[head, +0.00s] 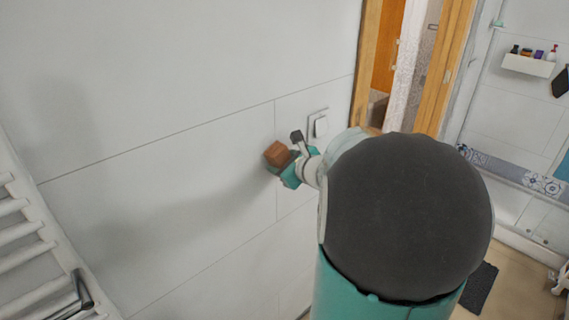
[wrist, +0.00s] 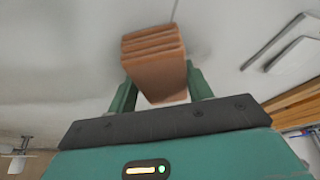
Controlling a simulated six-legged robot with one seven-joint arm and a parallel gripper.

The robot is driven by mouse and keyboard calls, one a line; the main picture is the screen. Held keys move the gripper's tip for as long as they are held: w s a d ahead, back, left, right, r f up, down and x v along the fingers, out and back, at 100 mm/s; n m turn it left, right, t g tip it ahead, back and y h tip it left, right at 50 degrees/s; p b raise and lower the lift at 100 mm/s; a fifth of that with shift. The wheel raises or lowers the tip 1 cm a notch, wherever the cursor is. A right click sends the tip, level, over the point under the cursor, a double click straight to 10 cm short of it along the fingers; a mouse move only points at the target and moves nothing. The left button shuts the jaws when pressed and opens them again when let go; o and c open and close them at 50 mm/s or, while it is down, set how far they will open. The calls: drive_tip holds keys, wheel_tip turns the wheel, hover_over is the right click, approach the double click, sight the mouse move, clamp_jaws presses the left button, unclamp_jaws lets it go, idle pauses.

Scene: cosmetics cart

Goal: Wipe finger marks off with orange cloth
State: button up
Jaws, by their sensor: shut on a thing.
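The orange-brown cloth (head: 277,154) is a folded, block-like bundle in front of the white tiled wall, left of the light switch (head: 320,124). In the wrist view the cloth (wrist: 155,62) shows stacked folds between the two green fingers. My gripper (head: 286,165) is shut on it; it also shows in the wrist view (wrist: 158,88). The cloth is close to the wall; I cannot tell whether it touches. No finger marks can be made out on the switch or wall. My own arm hides part of the area right of the gripper.
A white towel radiator (head: 28,250) stands at the lower left. A wooden door frame (head: 366,60) is right of the switch. A white shelf (head: 528,65) with several bottles hangs at the far right. A dark mat (head: 480,288) lies on the floor. The wall left of the gripper is clear.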

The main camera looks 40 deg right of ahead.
drive_tip(key=shift+d, duration=0.1)
drive_tip(key=shift+d, duration=0.8)
drive_tip(key=shift+w+d, duration=0.15)
drive_tip(key=shift+d, duration=1.05)
drive_tip(key=d, duration=0.2)
drive_tip(key=shift+d, duration=0.4)
drive_tip(key=shift+a, duration=0.1)
